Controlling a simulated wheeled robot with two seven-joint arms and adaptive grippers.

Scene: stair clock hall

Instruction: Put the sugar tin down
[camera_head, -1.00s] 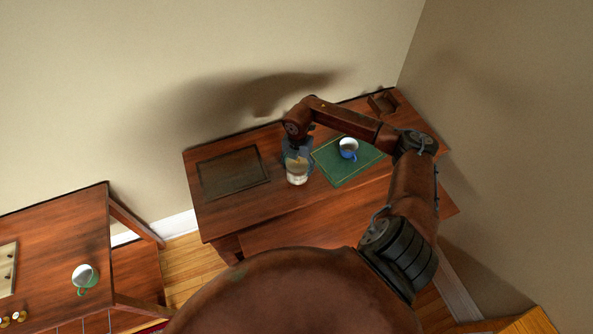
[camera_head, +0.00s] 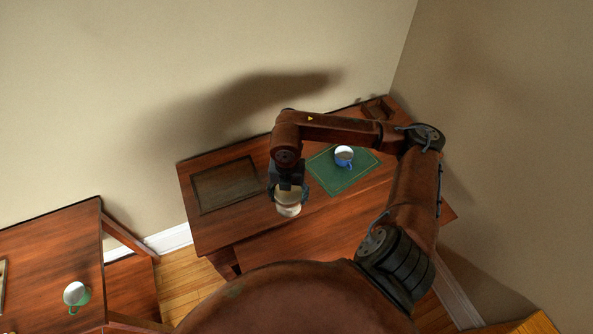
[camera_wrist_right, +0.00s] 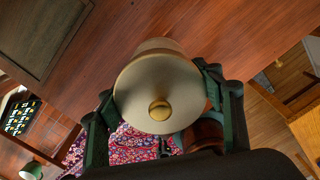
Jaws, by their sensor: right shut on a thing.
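The sugar tin (camera_head: 289,208) is cream coloured and held low at the front of the wooden desk (camera_head: 222,222). In the right wrist view the tin (camera_wrist_right: 143,88) shows its round lid with a gold knob. My right gripper (camera_head: 288,194) is shut on it, one dark green finger on each side. The head view does not show clearly whether the tin's base touches the desk. My left gripper is not in view.
A dark inset panel (camera_head: 224,185) lies left, a small wooden box (camera_head: 377,109) at the back right.

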